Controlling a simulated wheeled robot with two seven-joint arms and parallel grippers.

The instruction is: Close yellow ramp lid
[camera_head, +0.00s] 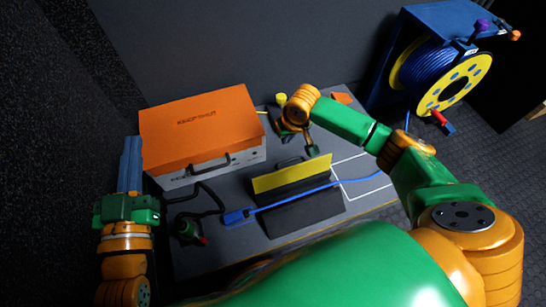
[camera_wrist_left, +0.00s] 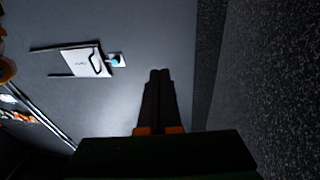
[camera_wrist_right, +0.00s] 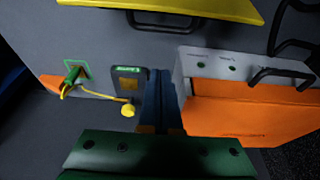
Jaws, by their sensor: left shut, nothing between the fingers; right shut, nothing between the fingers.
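The yellow ramp lid (camera_head: 292,174) stands raised along the far edge of the black cable ramp (camera_head: 300,213) on the table. A blue cable (camera_head: 320,189) runs across the ramp in front of the lid. The lid also shows at the top of the right wrist view (camera_wrist_right: 190,8). My right gripper (camera_wrist_right: 163,75) is shut and empty, on the far side of the lid and apart from it. Its fingertips are mostly hidden in the head view. My left gripper (camera_head: 132,142) is shut and empty at the table's left edge, left of the orange case, away from the lid.
The orange-lidded case (camera_head: 200,130) stands at the table's left, close beside my right gripper. A dark device with a green label (camera_wrist_right: 127,88) lies on its other side. A black cable with a connector (camera_head: 187,228) lies front left. A blue cable reel (camera_head: 445,80) stands back right.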

